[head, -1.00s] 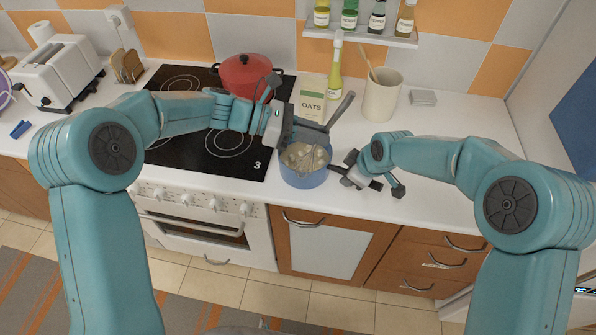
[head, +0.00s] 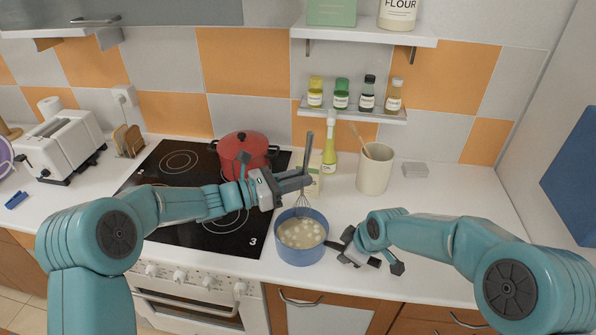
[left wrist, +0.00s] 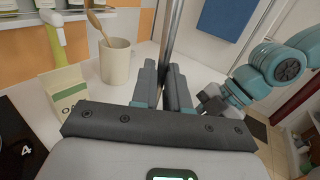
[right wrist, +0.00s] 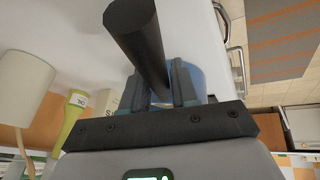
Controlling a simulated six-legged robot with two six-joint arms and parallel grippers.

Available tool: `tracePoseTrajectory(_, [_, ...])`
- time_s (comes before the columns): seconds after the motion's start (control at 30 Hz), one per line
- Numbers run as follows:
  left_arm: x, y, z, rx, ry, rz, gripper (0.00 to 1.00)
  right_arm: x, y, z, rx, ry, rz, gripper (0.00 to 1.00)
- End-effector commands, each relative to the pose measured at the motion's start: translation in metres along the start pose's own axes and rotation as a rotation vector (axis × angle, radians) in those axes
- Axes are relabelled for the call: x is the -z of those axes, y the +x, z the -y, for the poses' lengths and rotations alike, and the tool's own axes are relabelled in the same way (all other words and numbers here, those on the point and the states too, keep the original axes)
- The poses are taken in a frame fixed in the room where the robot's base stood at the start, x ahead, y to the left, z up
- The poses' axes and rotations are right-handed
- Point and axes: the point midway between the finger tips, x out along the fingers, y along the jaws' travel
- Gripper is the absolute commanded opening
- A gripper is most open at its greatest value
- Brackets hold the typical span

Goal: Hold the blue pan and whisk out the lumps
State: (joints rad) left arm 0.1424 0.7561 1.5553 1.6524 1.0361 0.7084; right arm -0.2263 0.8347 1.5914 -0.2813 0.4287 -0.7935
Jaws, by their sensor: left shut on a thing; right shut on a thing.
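The blue pan (head: 280,250) stands on the white counter right of the hob, with pale batter (head: 300,232) and several whitish lumps in it. My left gripper (head: 305,183) is shut on the whisk (head: 308,152), which is nearly upright. The whisk's wires (head: 302,206) are at the pan's far side; I cannot tell whether they touch the batter. In the left wrist view the whisk's shaft (left wrist: 172,32) runs between the fingers. My right gripper (head: 345,243) is at the pan's right side, shut on its dark handle (right wrist: 135,35). The pan's blue wall (right wrist: 208,85) shows behind.
A red pot (head: 243,155) is on the black hob (head: 180,215) behind my left arm. An oats carton (head: 314,180), a yellow-green bottle (head: 329,155) and a cream utensil jar (head: 374,172) stand behind the pan. Shelves hold bottles above. The right counter is fairly clear.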

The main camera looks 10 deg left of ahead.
Motion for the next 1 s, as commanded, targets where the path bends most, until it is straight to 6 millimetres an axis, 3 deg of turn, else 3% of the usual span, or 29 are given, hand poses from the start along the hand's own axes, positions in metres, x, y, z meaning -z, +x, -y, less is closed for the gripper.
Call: tracePoseTrajectory(1.0, [0.083, 0.0, -0.002, 0.001, -0.001, 0.0, 0.0, -0.001, 0.001, 0.001, 0.002, 0.0, 0.002, 0.0])
